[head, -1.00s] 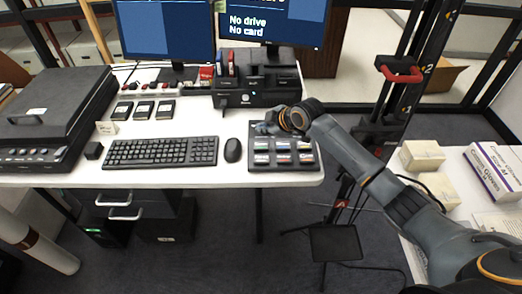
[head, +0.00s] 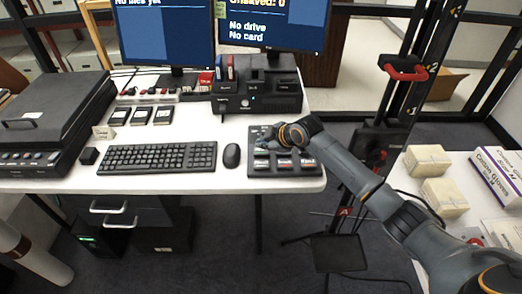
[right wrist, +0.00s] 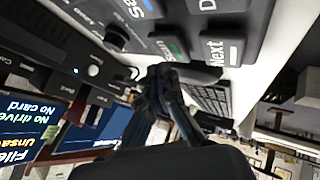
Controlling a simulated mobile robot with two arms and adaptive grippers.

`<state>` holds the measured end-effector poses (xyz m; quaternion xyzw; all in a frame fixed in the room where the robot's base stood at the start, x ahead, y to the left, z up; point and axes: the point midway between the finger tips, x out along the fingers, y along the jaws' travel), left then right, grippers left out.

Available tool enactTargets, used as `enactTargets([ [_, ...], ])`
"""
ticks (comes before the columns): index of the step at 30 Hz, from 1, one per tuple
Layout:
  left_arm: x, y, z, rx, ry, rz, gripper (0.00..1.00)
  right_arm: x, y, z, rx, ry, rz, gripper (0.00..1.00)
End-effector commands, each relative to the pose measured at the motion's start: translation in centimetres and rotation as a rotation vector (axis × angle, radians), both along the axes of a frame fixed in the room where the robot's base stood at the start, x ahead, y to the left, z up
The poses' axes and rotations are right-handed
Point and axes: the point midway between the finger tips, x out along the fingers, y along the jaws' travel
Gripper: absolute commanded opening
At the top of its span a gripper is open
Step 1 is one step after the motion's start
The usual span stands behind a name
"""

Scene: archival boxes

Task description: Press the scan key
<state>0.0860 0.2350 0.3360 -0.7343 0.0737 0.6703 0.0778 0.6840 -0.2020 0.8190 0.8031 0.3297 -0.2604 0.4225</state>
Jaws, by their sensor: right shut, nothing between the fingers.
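A dark keypad (head: 315,174) with several colour-labelled keys lies at the right end of the white desk. In the right wrist view its keys are large and turned on their side. One reads "Next" (right wrist: 222,50), another appears green-labelled (right wrist: 172,45), and one reads "Sa..." (right wrist: 138,8). I cannot read a scan label in any view. My right gripper (head: 264,140) is shut and empty over the keypad's upper left part, hiding some keys. Its dark fingers (right wrist: 160,88) also show in the right wrist view. I cannot tell whether they touch a key. My left gripper is not in view.
A mouse (head: 231,155) and keyboard (head: 155,158) lie left of the keypad. A black dock (head: 257,100) stands behind it, under two monitors (head: 165,35). A black flatbed device (head: 50,115) is at the left. A dark stand with a red handle (head: 403,72) rises right of the desk.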

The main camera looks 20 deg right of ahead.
Motion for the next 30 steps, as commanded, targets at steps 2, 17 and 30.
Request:
enactTargets([
  [2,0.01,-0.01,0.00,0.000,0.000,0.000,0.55,0.00,0.00,0.00,0.000,0.000,0.000,0.00],
  [17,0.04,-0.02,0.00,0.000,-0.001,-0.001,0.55,0.00,-0.02,0.01,0.000,0.000,0.000,0.00],
  [30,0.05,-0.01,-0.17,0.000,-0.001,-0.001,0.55,-0.03,-0.03,-0.75,-0.001,0.001,0.000,0.00],
])
